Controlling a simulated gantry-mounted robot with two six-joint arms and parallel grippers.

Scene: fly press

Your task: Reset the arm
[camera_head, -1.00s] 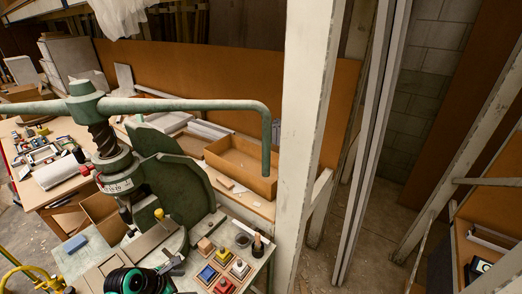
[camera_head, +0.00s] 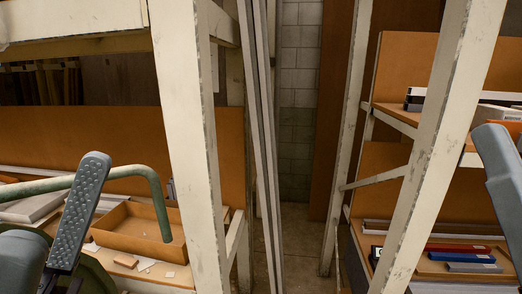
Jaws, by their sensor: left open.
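The green handle arm of the fly press (camera_head: 156,195) crosses the left of the view and bends down at its right end. A dark green curved part of the press shows low on the left, partly hidden. The rest of the press is out of frame or behind my gripper. My left gripper (camera_head: 66,222) is at the lower left, with a dark grey, textured finger standing in front of the handle arm. It is open and nothing shows in it. Whether it touches the handle cannot be told. A grey part of my right arm shows at the right edge.
Shelves on the right hold a red bar (camera_head: 458,248) and a blue bar (camera_head: 461,257). A narrow floor gap (camera_head: 300,245) lies between the racks.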

